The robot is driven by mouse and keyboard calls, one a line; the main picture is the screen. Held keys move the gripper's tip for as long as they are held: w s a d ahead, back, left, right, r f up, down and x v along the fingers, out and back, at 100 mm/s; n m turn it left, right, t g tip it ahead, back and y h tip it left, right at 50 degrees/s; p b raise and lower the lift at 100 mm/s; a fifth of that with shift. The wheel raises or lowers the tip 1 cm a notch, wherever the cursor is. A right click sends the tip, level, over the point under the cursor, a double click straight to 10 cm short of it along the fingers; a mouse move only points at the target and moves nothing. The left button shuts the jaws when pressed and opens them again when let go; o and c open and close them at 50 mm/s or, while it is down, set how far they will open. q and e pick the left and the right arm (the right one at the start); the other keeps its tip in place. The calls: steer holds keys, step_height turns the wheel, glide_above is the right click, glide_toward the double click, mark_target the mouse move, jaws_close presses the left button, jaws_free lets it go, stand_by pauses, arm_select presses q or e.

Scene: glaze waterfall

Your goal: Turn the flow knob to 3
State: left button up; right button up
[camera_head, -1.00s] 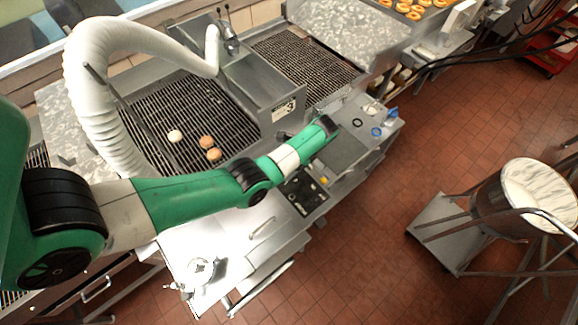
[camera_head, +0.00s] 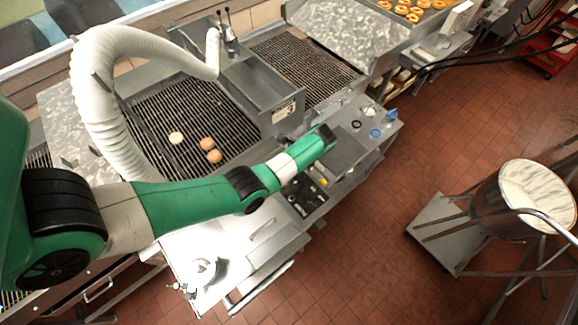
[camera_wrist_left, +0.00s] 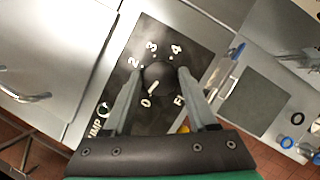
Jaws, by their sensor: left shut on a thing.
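The flow knob (camera_wrist_left: 159,77) is a round black knob on a dark dial plate (camera_wrist_left: 182,42) in the left wrist view. White numerals 0, 2, 3 and 4 show around it; the left finger seems to cover the 1. A white mark on the knob points down-left, close to the 0. My left gripper (camera_wrist_left: 160,80) has its fingers on either side of the knob and is shut on it. In the head view my left arm reaches over the machine, and its gripper and the knob are hidden there. My right gripper is not in view.
The dark control panel (camera_head: 304,194) is on the machine's front. A pump label and a small dial (camera_wrist_left: 104,109) lie left of the gripper. A wire rack (camera_head: 180,110) holds a few round pieces behind the arm. A wheeled bucket (camera_head: 490,212) stands on the right; the floor between is clear.

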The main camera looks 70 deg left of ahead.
arm_select(q)
steer(key=m+t+y, duration=0.1)
steer(key=m, duration=0.2)
steer(key=shift+s+m+p, duration=0.1)
steer(key=shift+m+p, duration=0.2)
steer(key=shift+p, duration=0.05)
steer(key=m+t, duration=0.1)
steer(key=m, duration=0.2)
steer(key=shift+s+d+m+y, duration=0.1)
steer(key=shift+m+y, duration=0.2)
steer(key=shift+y, duration=0.1)
steer(key=m+t, duration=0.1)
steer(key=m, duration=0.2)
steer(key=shift+s+m+t, duration=0.1)
steer(key=shift+m+t, duration=0.2)
steer(key=shift+t, duration=0.1)
steer(key=shift+s+m+t, duration=0.1)
steer(key=shift+m+t, duration=0.7)
steer(key=shift+m, duration=1.3)
steer(key=o, duration=1.4)
steer(key=shift+c, duration=0.2)
